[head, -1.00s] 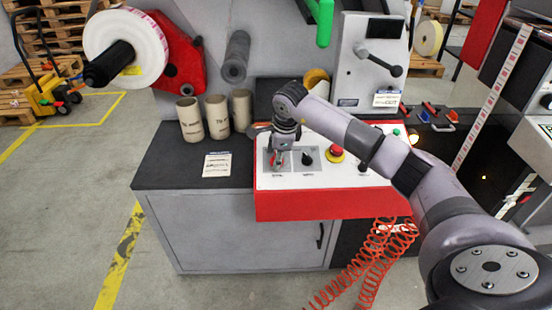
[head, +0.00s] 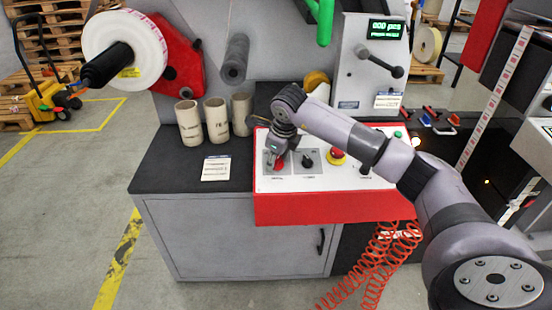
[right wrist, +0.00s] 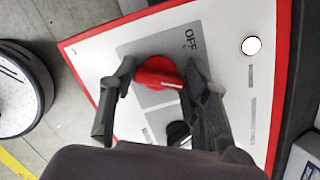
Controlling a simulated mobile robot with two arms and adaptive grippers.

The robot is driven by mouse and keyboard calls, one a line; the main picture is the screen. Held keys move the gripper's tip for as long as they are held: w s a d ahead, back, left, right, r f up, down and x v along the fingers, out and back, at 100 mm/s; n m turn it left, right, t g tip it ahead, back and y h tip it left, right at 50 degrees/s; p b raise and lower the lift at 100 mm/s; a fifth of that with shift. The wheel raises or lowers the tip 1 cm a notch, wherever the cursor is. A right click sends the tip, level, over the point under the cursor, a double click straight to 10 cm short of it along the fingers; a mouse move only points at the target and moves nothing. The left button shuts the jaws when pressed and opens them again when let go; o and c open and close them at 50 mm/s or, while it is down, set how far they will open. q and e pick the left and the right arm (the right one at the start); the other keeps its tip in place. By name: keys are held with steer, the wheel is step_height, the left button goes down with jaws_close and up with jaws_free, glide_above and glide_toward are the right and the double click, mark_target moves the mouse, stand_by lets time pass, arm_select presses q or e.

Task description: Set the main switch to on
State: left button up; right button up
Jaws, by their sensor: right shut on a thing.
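The main switch is a red rotary knob (head: 279,164) on a grey plate at the left end of the white control panel (head: 345,178). It shows close in the right wrist view (right wrist: 158,73), with an OFF label on the plate to its upper right. The white mark on the knob points to the right and slightly down there, not at OFF. My right gripper (right wrist: 160,76) is shut on the knob, one finger on each side; in the head view it reaches down from above. Any ON label is hidden. My left gripper is not in view.
A black knob (head: 307,161) and a red emergency button (head: 336,156) sit right of the switch. Cardboard cores (head: 217,119) stand on the dark worktop to the left. Red coiled hoses (head: 375,262) hang in front.

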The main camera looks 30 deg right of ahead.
stand_by(0.3)
steer(key=o, duration=1.2)
steer(key=shift+c, duration=0.2)
steer(key=shift+r, duration=0.15)
steer(key=v, duration=1.1)
steer(key=shift+r, duration=0.4)
steer(key=shift+s+a, duration=0.1)
